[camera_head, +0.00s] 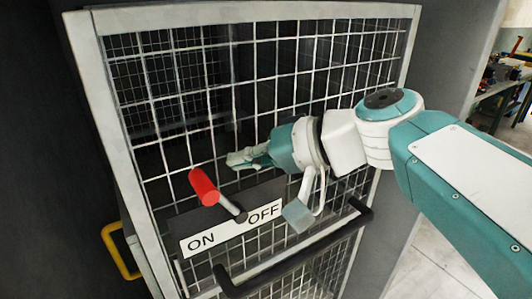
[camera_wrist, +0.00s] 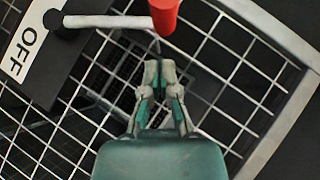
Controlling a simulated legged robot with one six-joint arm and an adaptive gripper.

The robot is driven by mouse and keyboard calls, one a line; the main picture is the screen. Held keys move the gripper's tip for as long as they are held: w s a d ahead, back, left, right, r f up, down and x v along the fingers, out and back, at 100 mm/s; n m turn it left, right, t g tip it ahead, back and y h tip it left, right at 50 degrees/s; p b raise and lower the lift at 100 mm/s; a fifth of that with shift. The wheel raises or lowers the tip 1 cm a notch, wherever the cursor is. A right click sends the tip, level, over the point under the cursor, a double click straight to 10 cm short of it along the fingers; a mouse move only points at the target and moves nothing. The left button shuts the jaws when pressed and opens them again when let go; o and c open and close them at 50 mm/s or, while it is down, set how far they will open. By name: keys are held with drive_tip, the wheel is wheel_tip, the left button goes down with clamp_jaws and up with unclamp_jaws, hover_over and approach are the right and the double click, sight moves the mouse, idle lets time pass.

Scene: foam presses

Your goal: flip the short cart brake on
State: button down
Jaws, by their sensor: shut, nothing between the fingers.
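The brake lever has a red handle (camera_head: 203,187) on a grey rod that runs to a dark pivot (camera_head: 239,215) on a white ON/OFF plate (camera_head: 232,231). In the head view the handle lies up and left of the pivot, above the plate. ON is at the plate's left, OFF at its right. My gripper (camera_head: 240,159) is shut and empty, up and right of the handle, apart from it. In the wrist view the red handle (camera_wrist: 165,14) shows at the top edge, partly cut off, beyond my shut fingertips (camera_wrist: 160,72). OFF shows at left.
A wire mesh panel (camera_head: 160,111) in a light frame stands behind the lever. A black bar handle (camera_head: 292,252) crosses below the plate. A yellow handle (camera_head: 118,252) sticks out at the left. A cluttered bench (camera_head: 495,85) is far right.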

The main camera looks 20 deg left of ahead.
sight(205, 178)
drive_tip(key=s, duration=0.1)
drive_tip(key=s+a, duration=0.1)
drive_tip(key=s+a+n+h, duration=0.1)
drive_tip(key=shift+a+f+t, duration=0.2)
drive_tip(key=shift+f+t, duration=0.15)
drive_tip(key=shift+t, duration=0.05)
drive_tip(key=shift+f, duration=0.15)
idle(0.3)
